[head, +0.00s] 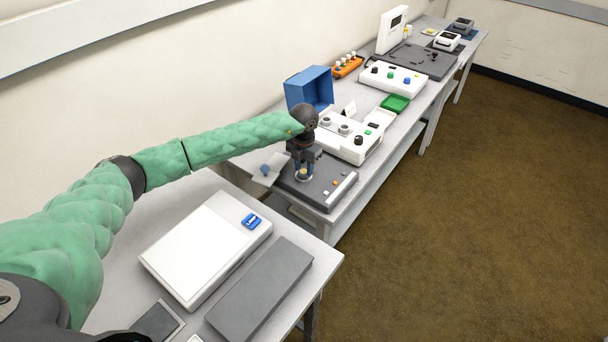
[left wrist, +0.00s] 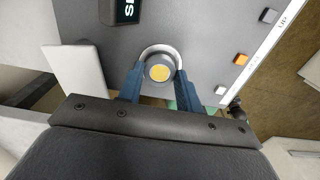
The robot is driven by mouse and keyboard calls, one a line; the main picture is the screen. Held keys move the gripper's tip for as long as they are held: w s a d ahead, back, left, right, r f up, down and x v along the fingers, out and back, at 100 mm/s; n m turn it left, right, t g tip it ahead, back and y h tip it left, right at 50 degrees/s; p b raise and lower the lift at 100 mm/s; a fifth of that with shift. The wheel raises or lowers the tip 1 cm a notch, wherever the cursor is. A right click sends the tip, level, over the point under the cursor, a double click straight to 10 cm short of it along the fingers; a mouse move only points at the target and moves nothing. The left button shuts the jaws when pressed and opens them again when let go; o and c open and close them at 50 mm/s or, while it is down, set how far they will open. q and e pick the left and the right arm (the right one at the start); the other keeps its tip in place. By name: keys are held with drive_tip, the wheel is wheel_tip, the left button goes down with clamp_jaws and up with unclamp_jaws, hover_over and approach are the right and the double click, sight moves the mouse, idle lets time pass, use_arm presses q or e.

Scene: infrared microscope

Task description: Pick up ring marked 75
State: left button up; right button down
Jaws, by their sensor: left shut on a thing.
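My left gripper (head: 303,170) reaches down over a dark grey flat device (head: 322,190) on the far table. In the left wrist view its two blue fingers (left wrist: 159,84) stand either side of a round grey piece with a yellow disc (left wrist: 159,73) in its middle. A pale ring (left wrist: 158,48) curves around the far side of this piece. The fingers are shut on the round grey piece, which I take to be the ring. No 75 can be read on it. I cannot tell whether it touches the device or is lifted. My right gripper is not in view.
A blue open box (head: 309,88) and a white instrument with knobs (head: 350,138) stand behind the gripper. A green tray (head: 395,103) lies farther back. The near table holds a white flat box (head: 205,250) and a grey slab (head: 262,290). The floor at right is clear.

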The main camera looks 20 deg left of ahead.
sight(304, 171)
use_arm(q)
drive_tip(key=shift+r+p, duration=0.45)
drive_tip(key=shift+r, duration=1.55)
